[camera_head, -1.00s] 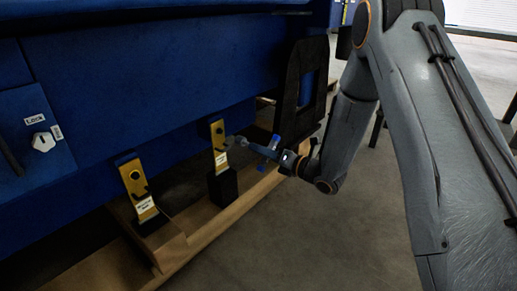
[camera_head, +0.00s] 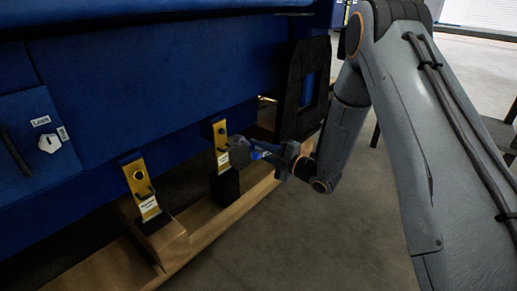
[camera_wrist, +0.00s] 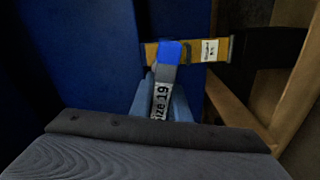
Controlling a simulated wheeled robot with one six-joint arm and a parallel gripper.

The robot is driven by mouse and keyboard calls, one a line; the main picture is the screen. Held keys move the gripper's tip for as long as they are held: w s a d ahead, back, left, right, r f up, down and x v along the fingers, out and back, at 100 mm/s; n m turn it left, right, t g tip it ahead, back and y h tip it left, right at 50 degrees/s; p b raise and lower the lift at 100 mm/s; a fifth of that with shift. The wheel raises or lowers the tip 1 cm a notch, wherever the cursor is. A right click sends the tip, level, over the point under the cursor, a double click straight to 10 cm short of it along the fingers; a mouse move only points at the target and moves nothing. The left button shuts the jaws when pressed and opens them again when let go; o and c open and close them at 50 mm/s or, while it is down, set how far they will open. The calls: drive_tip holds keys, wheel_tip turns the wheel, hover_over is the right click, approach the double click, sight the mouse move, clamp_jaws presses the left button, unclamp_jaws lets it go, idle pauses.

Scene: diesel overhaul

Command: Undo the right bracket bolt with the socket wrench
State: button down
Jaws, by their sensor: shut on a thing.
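The right bracket (camera_head: 221,136) is a gold plate with a dark bolt, fixed to the blue engine side above a black block. My gripper (camera_wrist: 163,100) is shut on the socket wrench (camera_wrist: 170,52), which has a blue end and a "Size 19" label. In the wrist view the wrench's blue end overlaps the gold bracket (camera_wrist: 213,50), hiding part of it. In the head view a dark grey rounded part at the tool's end is beside the bracket's right edge. I cannot tell whether the socket sits on the bolt.
A second gold bracket (camera_head: 139,183) with a bolt and label is to the left. Wooden beams (camera_head: 205,229) run under the brackets. A black upright frame (camera_head: 302,90) stands behind my gripper. The floor in front (camera_head: 270,245) is clear.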

sight(242, 140)
drive_tip(key=m, duration=0.5)
drive_tip(key=shift+w+a, duration=0.25)
drive_tip(key=m, duration=0.5)
drive_tip(key=shift+w+a, duration=0.15)
drive_tip(key=shift+a, duration=0.1)
drive_tip(key=m, duration=0.1)
drive_tip(key=m+p, duration=0.1)
drive_tip(key=m, duration=0.1)
drive_tip(key=m+p, duration=0.1)
drive_tip(key=m, duration=0.1)
drive_tip(key=shift+w+a+r+t, duration=0.2)
drive_tip(key=shift+a+t, duration=0.05)
drive_tip(key=shift+t, duration=0.15)
drive_tip(key=m+p, duration=0.1)
drive_tip(key=m, duration=0.3)
drive_tip(key=shift+w+a+h+p, duration=0.2)
drive_tip(key=shift+h+p, duration=0.1)
drive_tip(key=shift+p, duration=0.1)
drive_tip(key=m, duration=0.1)
drive_tip(key=m+p, duration=0.1)
drive_tip(key=m, duration=0.1)
drive_tip(key=shift+w+a+f, duration=0.1)
drive_tip(key=shift+w+a, duration=0.05)
drive_tip(key=shift+a, duration=0.1)
drive_tip(key=shift+b+x, duration=0.3)
drive_tip(key=shift+x, duration=0.85)
drive_tip(key=shift+w+a, duration=0.25)
drive_tip(key=shift+w, duration=0.1)
